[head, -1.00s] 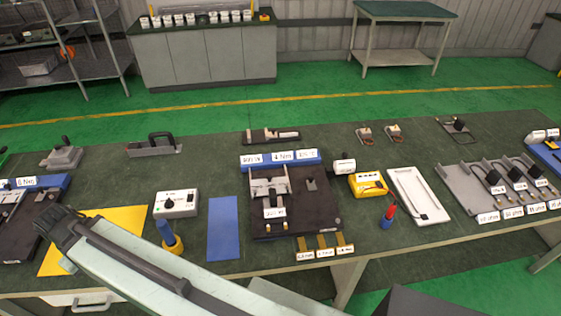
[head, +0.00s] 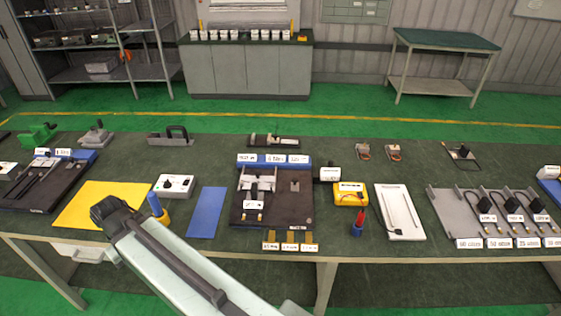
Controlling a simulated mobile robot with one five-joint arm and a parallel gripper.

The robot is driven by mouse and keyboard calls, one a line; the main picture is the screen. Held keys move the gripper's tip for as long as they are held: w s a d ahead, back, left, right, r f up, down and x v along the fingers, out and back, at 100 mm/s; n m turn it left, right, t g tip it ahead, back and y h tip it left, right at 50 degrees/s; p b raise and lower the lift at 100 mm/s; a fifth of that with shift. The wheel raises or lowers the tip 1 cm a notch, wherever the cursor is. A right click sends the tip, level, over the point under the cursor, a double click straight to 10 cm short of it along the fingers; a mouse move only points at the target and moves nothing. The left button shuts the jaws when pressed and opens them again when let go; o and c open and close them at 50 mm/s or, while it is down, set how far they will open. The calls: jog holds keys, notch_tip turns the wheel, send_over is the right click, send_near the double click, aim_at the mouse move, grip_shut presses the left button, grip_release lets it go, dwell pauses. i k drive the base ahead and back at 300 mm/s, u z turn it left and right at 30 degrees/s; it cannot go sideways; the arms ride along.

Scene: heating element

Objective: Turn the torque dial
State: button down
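A light grey box (head: 175,186) with a dark knob on top stands on the workbench (head: 215,160), left of centre. It may carry the torque dial, but its markings are too small to read. A blue-handled tool (head: 156,206) stands just in front of it, its lower part partly hidden by my arm. My pale arm link with a dark end crosses the lower left, over the bench's front edge and the yellow mat (head: 88,203). I see no gripper fingers, and nothing of mine visibly touches the box.
A dark fixture block (head: 285,210) with labels stands mid-bench. A blue mat (head: 207,212) lies between it and the grey box. A yellow box (head: 350,198), a red-and-blue tool (head: 358,222) and a white tray (head: 400,212) stand further right. Green floor is clear behind the bench.

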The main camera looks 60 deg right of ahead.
aim_at(167, 184)
jog(key=z, duration=2.3)
jog(key=k, duration=2)
jog(key=u, duration=0.45)
jog(key=i, duration=1.65)
jog(key=z, duration=0.1)
